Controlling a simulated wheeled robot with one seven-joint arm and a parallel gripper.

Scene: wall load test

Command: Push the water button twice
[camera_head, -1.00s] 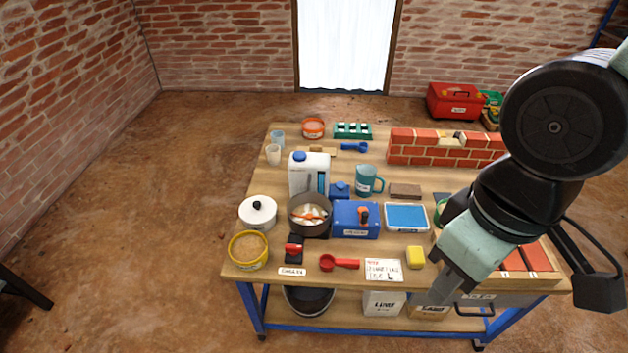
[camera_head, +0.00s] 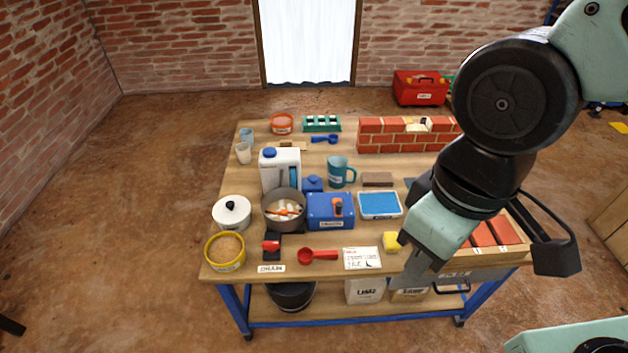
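A white water container (camera_head: 268,177) with a blue cap stands upright on the left half of the workbench. A small blue block (camera_head: 312,184), which may be the water button, sits just right of its base; no label is legible on it. A dark pot (camera_head: 284,222) with pale contents and an orange item stands in front of the container. My gripper (camera_head: 413,272) points down at the bench's front edge, right of the yellow sponge, well apart from the container and blue block. Its fingers look narrow from this side, and the gap between them cannot be made out.
A blue box with an orange switch (camera_head: 320,212), a teal mug (camera_head: 337,170) and a blue-topped tray (camera_head: 380,204) stand between my gripper and the container. A red scoop (camera_head: 317,256) and white note (camera_head: 362,258) lie in front. A brick wall (camera_head: 390,142) stands behind.

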